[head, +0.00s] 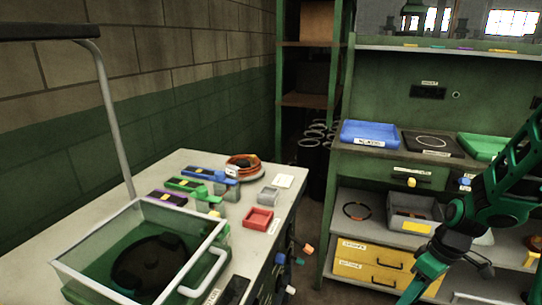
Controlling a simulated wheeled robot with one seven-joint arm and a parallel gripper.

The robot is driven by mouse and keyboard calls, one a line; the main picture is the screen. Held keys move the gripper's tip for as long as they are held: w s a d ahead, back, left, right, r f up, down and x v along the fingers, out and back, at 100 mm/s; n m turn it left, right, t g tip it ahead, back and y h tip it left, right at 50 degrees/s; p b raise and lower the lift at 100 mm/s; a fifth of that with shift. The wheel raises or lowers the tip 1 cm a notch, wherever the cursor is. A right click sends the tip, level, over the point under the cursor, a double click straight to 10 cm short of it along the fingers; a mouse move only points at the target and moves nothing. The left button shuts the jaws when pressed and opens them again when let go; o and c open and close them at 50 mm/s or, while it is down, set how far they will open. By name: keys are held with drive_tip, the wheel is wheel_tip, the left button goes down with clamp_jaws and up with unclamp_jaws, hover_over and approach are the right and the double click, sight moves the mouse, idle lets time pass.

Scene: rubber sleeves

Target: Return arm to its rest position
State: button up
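My green and black arm (456,222) shows at the right in the head view, in front of the shelving unit. One link runs up to the right edge. Another part runs down to the bottom edge. I cannot make out gripper fingers on it, so I cannot tell whether the gripper is open, shut or holding anything.
A pale table (188,159) stands at left. It bears a clear-walled bin (80,255) with a dark round thing inside, a red tray (257,219) and an orange coil (243,165). The shelving unit (440,47) holds a blue tray (369,134) and yellow drawers (367,268).

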drive_tip(key=s+d+r+m+h, duration=0.1)
drive_tip(key=s+d+r+m, duration=0.1)
drive_tip(key=s+r+m, duration=0.4)
drive_tip(key=s+d+r+m+h, duration=0.1)
drive_tip(key=s+d+r+m, duration=0.2)
drive_tip(key=s+r+m, duration=0.3)
drive_tip(key=s+r, duration=0.4)
drive_tip(key=shift+s+d+m+h, duration=0.15)
drive_tip(key=shift+d+m+h, duration=0.15)
